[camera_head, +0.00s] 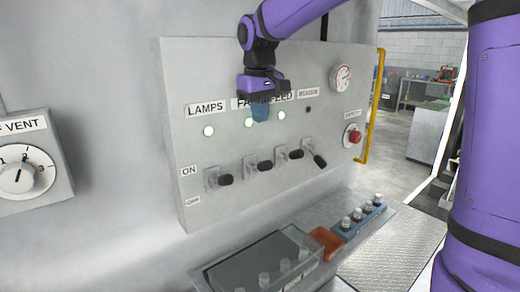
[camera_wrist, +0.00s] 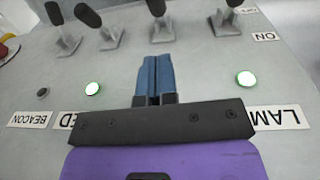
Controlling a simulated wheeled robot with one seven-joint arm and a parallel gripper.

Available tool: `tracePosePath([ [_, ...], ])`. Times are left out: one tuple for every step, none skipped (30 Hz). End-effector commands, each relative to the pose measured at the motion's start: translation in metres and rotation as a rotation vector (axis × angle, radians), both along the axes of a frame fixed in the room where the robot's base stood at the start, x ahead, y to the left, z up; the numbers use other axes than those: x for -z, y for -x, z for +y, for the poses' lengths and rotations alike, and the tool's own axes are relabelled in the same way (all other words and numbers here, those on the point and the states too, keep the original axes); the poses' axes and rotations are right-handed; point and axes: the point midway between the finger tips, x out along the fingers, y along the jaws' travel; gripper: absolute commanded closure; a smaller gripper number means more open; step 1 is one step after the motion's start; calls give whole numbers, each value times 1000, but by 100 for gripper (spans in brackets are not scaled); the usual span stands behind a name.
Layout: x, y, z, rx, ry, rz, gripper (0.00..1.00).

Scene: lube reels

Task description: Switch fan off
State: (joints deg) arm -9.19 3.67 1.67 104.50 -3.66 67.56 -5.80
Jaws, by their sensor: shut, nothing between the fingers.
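The fan switch (camera_head: 264,167) is a black-knobbed lever, second from the left in a row on the grey control panel (camera_head: 235,210). In the wrist view the fan lever (camera_wrist: 157,9) is beyond my fingertips, near the top edge. The FAN label (camera_head: 240,104) is partly covered by my gripper. A green lamp (camera_head: 248,123) is lit above the fan lever; the wrist view hides it behind my gripper. My gripper (camera_head: 260,114) has blue fingers, shut and empty, in front of the panel above the lever. It also shows in the wrist view (camera_wrist: 154,62).
The lamps lever (camera_head: 224,180) and feed lever (camera_head: 295,154) flank the fan lever, with lit lamps above. The beacon lever (camera_head: 319,161) points lower, its lamp (camera_head: 308,109) dark. A red button (camera_head: 354,137) and yellow handle (camera_head: 374,105) are right. A bottle rack (camera_head: 350,232) sits below.

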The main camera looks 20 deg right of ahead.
Motion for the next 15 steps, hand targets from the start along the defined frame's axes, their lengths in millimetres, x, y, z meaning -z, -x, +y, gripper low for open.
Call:
tracePosePath([
  [0, 0, 0, 0, 0, 0, 100],
  [0, 0, 0, 0, 0, 0, 100],
  [0, 0, 0, 0, 0, 0, 100],
  [0, 0, 0, 0, 0, 0, 100],
  [0, 0, 0, 0, 0, 0, 100],
  [0, 0, 0, 1, 0, 0, 100],
  [1, 0, 0, 1, 0, 0, 100],
  [2, 0, 0, 1, 0, 0, 100],
  [4, 0, 0, 1, 0, 1, 100],
  [6, 0, 0, 1, 0, 1, 100],
  [9, 0, -1, 1, 0, 1, 100],
  [13, 0, -1, 1, 1, 2, 100],
  [17, -1, -1, 1, 1, 2, 100],
  [21, -1, -1, 1, 1, 2, 100],
  [28, -1, -1, 1, 1, 2, 100],
])
